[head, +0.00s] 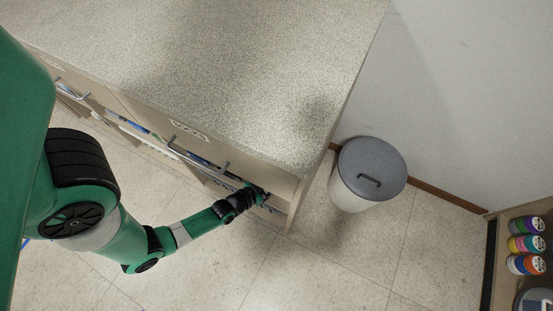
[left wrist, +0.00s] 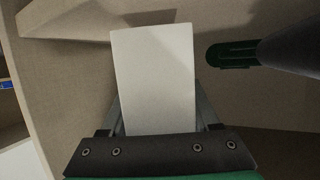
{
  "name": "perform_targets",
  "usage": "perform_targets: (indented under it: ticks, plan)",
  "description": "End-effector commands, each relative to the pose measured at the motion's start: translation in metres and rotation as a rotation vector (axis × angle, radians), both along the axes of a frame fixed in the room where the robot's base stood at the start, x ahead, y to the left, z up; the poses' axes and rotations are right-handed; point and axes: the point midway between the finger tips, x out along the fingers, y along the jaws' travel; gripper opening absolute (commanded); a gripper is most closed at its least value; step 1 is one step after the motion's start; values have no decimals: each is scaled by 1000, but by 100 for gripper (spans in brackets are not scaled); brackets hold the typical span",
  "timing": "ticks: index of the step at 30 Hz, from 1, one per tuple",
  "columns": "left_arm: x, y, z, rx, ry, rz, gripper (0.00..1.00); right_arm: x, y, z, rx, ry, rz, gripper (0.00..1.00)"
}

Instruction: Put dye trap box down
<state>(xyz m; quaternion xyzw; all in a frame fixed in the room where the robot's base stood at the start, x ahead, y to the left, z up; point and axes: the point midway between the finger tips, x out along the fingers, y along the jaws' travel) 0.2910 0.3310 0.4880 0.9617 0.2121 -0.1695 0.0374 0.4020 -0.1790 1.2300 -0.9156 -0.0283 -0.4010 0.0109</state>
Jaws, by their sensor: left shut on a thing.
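The dye trap box (left wrist: 153,70), a plain white box, stands between the two fingers of my left gripper (left wrist: 158,122) in the left wrist view. The gripper is shut on it. In the head view my left gripper (head: 259,193) reaches into an opening at the right end of the counter's front, under the top. There the box is hidden or too small to make out. Whether the box touches a shelf surface cannot be told. My right gripper is not in view.
Beige panels (left wrist: 70,65) surround the box. A dark object with a green end (left wrist: 232,54) lies close to its right. The speckled counter top (head: 230,70) overhangs the opening. A grey-lidded bin (head: 371,168) stands right of the counter. Coloured spools (head: 526,243) sit on a rack at far right.

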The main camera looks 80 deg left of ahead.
Motion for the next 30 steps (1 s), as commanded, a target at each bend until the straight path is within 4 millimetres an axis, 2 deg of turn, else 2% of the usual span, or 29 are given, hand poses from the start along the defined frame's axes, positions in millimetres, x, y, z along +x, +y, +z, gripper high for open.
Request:
perform_targets:
  ticks: [10, 27, 28, 30]
  plan:
    - [0, 0, 0, 0, -1, 0, 0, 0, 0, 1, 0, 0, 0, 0]
    - [0, 0, -11, 1, -1, 1, 0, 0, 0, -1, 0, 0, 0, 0]
    - [0, 0, -11, 1, -1, 1, 66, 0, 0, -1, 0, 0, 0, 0]
    - [0, 0, -11, 1, -1, 1, 78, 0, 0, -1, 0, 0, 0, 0]
